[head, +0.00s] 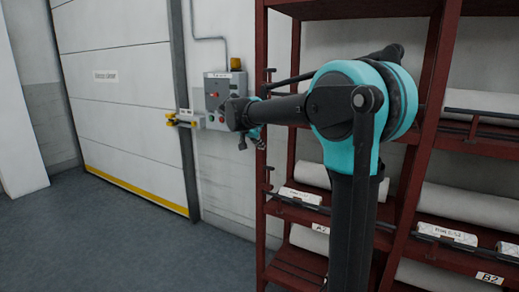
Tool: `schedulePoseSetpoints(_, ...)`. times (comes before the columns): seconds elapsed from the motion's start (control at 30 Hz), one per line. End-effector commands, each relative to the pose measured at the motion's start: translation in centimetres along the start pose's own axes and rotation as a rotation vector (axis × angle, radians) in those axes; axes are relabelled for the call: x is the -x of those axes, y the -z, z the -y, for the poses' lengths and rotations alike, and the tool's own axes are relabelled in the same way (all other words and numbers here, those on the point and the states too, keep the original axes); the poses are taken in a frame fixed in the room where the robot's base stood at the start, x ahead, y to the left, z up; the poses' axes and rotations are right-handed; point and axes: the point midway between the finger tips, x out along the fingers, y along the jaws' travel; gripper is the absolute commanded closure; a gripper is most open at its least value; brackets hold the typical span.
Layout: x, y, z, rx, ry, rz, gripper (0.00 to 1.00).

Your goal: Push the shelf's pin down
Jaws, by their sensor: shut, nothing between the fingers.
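The dark red shelf (276,245) stands at the centre and right, partly hidden behind my arm. Small dark pin-like parts show on its left post, an upper one (270,75) and a lower one (267,172). I cannot tell which is the task's pin or whether either is up or down. My gripper (252,144) is small and dark, hanging below the wrist just left of the shelf's left post. It is shut and empty. It appears between the two parts in height; whether it touches the shelf cannot be told.
White rolls (465,204) lie on the shelf behind dark bars (440,235). A grey control box (216,95) with an orange lamp and a yellow-ended fixture (183,119) are on the wall. A white door (120,100) stands left. The grey floor (120,245) at front left is clear.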

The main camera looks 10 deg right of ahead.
Motion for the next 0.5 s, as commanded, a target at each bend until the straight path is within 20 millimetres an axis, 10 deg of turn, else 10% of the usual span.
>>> schedulePoseSetpoints(0.5, -9.1, -1.4, 0.0, 0.001, 0.0, 0.001, 1.0)
